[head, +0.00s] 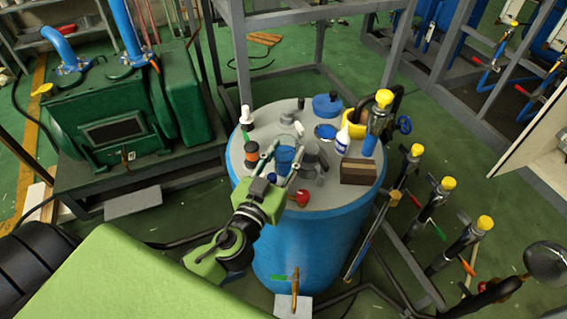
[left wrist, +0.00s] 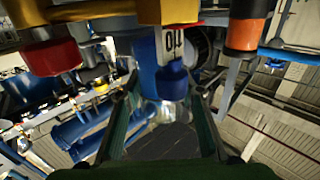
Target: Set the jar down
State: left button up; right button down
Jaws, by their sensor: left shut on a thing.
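The jar (head: 285,158) is a small blue, see-through vessel at the middle left of the round top of the blue drum (head: 310,240). My left gripper (head: 278,158) reaches in from the lower left, with its two fingers on either side of the jar and shut on it. I cannot tell whether the jar's base touches the drum top. In the left wrist view, a blue body with a white label marked 10 (left wrist: 165,75) shows between my fingertips; I cannot tell if it is the jar. My right gripper is not in view.
Close around the jar are an orange-and-black bottle (head: 251,153), a grey object (head: 314,160) and a red piece (head: 302,197). A brown box (head: 358,171), a white bottle (head: 342,140) and a yellow container (head: 354,125) stand to the right. The drum top's front edge has some bare room.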

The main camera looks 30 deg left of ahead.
aim_at(279, 171)
pick_arm(q)
jog(key=shift+a+f, duration=0.2)
jog(key=shift+f, duration=1.55)
jog(key=shift+f, duration=0.15)
jog(key=o, duration=1.4)
